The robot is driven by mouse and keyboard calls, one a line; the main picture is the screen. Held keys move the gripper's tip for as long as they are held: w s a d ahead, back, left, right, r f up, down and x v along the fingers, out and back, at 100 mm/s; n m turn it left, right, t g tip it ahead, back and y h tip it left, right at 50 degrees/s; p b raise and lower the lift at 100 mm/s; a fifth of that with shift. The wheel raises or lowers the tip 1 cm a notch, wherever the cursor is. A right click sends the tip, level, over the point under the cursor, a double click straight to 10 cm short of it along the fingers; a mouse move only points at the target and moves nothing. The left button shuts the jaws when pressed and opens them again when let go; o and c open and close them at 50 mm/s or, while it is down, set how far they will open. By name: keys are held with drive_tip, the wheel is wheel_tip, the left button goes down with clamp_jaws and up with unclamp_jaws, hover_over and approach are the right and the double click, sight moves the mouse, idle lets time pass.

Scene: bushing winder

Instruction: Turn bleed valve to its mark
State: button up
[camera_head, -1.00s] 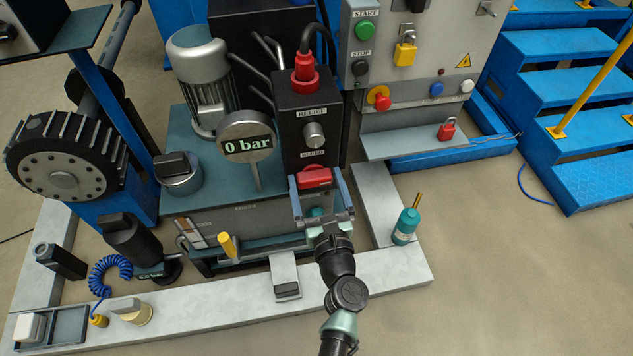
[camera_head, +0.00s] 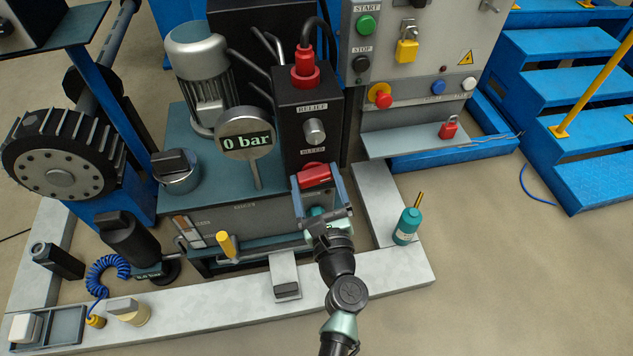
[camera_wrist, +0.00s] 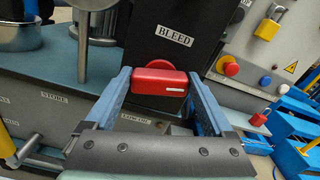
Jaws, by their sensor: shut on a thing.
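The bleed valve is a red handle (camera_head: 315,175) low on the black block, under the BLEED label. It also shows in the wrist view (camera_wrist: 158,81), with a short white line at its right end. My gripper (camera_head: 319,186) is shut on the red handle, one blue-grey finger at each end of it. In the wrist view my gripper (camera_wrist: 158,88) spans the handle from left to right. In the head view the handle sits slightly tilted, its right end higher. I cannot make out a separate target mark on the block.
The round gauge (camera_head: 245,134) reads 0 bar. A RELIEF knob (camera_head: 314,131) sits just above the valve. A yellow-handled lever (camera_head: 227,244) is to the left, and a teal bottle (camera_head: 407,226) stands to the right on the pale plinth. Open floor lies at the lower right.

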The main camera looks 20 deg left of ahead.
drive_tip(key=n, duration=0.1)
drive_tip(key=n+b, duration=0.1)
drive_tip(key=n, duration=0.1)
drive_tip(key=n+b, duration=0.1)
drive_tip(key=shift+s+f+n, duration=0.1)
drive_tip(key=shift+f+n, duration=0.15)
drive_tip(key=shift+n, duration=0.05)
drive_tip(key=n+b, duration=0.2)
drive_tip(key=n, duration=0.1)
drive_tip(key=shift+a+n+b, duration=0.15)
drive_tip(key=shift+n+b, duration=0.15)
drive_tip(key=shift+n, duration=0.1)
drive_tip(key=n+b, duration=0.2)
drive_tip(key=n, duration=0.2)
drive_tip(key=shift+f, duration=0.15)
drive_tip(key=shift+s+n+b, duration=0.1)
drive_tip(key=shift+n+b, duration=0.9)
drive_tip(key=shift+n, duration=0.4)
drive_tip(key=o, duration=1.1)
drive_tip(key=p+v, duration=0.2)
drive_tip(key=v, duration=1.1)
drive_tip(key=shift+p, duration=0.4)
